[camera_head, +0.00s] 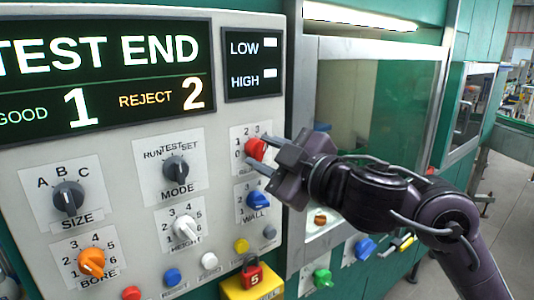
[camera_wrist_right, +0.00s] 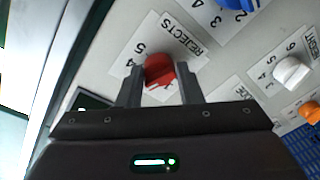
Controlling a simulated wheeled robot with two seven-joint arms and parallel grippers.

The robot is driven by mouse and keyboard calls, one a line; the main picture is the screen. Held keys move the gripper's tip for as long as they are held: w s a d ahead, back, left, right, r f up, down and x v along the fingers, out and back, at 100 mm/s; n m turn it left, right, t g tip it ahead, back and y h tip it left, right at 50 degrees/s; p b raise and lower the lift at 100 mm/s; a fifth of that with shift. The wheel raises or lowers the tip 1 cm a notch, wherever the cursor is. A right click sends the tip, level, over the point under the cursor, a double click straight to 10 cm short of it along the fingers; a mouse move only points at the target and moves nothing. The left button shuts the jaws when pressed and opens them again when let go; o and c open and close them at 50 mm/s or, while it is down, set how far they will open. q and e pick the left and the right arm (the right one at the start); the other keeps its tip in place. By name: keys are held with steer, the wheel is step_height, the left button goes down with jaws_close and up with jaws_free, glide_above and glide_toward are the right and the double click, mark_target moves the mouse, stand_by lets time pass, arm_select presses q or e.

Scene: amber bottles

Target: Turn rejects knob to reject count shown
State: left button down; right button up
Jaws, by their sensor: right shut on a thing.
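The red rejects knob (camera_head: 255,148) sits on the white panel, on a small plate with numbers around it. In the right wrist view the knob (camera_wrist_right: 158,67) is beside the printed word REJECTS, with 4 and 5 showing near it. My right gripper (camera_head: 263,152) is shut on the knob, one finger on each side; the fingers (camera_wrist_right: 160,78) show this in the wrist view too. The knob's exact pointing is hard to tell. The display (camera_head: 100,75) reads TEST END, GOOD 1, REJECT 2. My left gripper is not in view.
A blue wall knob (camera_head: 259,198) is just below the red one. The white height knob (camera_head: 186,228) and dark mode knob (camera_head: 177,167) are to the left. A yellow box with a red lock (camera_head: 252,275) is below. A glass window (camera_head: 375,110) is at right.

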steer(key=shift+n, duration=0.4)
steer(key=n, duration=0.2)
steer(key=shift+r+n, duration=0.15)
steer(key=shift+n, duration=0.15)
steer(key=shift+n+h+b, duration=0.3)
steer(key=shift+n+b, duration=0.1)
steer(key=shift+n, duration=1.5)
steer(key=shift+r, duration=0.1)
steer(key=o, duration=0.9)
steer(key=shift+o, duration=0.2)
